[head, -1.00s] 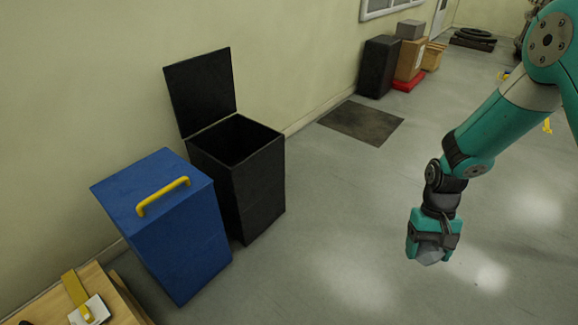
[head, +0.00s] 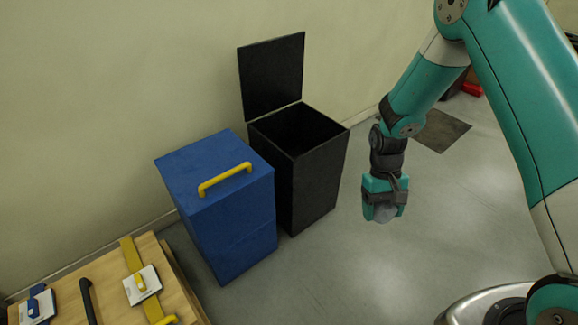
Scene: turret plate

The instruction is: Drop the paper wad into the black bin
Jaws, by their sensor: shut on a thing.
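The black bin (head: 312,188) stands against the wall with its lid (head: 272,77) raised upright and its top open. My gripper (head: 384,212) hangs pointing down to the right of the bin, apart from it. It is shut on a small greyish paper wad (head: 385,214), which shows only in part below the fingers. The inside of the bin is dark and its floor is hidden.
A blue bin (head: 225,220) with a shut lid and yellow handle stands close to the black bin's left. A wooden table (head: 180,285) with handled plates is at the lower left. A dark mat (head: 441,131) lies behind my arm.

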